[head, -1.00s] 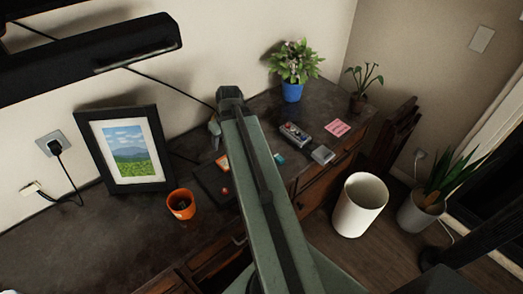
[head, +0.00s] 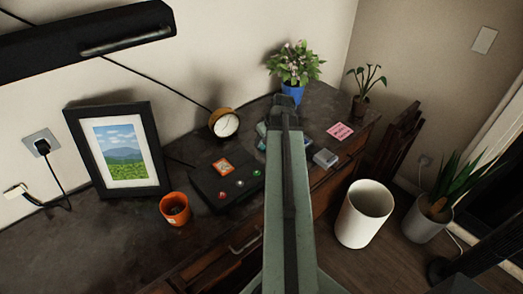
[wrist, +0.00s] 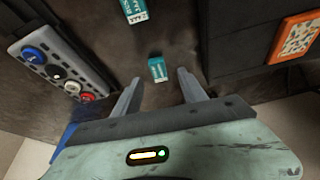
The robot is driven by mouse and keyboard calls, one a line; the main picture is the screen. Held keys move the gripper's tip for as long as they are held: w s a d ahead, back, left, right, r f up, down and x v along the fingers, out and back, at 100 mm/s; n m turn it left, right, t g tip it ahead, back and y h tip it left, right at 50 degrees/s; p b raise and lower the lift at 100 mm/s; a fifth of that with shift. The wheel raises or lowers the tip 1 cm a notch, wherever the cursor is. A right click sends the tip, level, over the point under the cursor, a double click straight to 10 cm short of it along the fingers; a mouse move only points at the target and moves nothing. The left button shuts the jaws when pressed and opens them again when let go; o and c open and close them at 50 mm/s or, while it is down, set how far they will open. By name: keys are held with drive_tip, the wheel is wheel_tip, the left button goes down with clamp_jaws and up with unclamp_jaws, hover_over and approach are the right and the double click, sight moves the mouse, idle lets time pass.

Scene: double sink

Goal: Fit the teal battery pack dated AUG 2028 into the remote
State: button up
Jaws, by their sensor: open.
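Two teal battery packs lie on the dark desk in the wrist view. The nearer pack (wrist: 158,68) sits just ahead of the gap between my fingers. The other pack (wrist: 134,10) is farther off, at the top edge. Both carry white labels whose dates are too small to read. A grey device with coloured buttons (wrist: 60,68), which looks like the remote, lies to the left; its battery bay is not visible. My gripper (wrist: 159,76) is open, with nothing between its fingers. In the head view, my gripper (head: 284,101) is above the desk, and my arm covers most of this area.
A black box with an orange picture (head: 221,168) lies left of my arm and shows at right in the wrist view (wrist: 294,38). A clock (head: 226,123), orange cup (head: 175,209) and blue-potted plant (head: 294,72) stand nearby.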

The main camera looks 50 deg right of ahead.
sight(262, 146)
drive_tip(key=b+x, duration=0.3)
drive_tip(key=x, duration=0.1)
drive_tip(key=shift+d+f, duration=0.15)
drive_tip(key=shift+f, duration=0.05)
drive_tip(key=shift+r, duration=0.2)
clamp_jaws()
wheel_tip(262, 146, up, 10)
drive_tip(key=p, duration=1)
drive_tip(key=shift+s, duration=0.1)
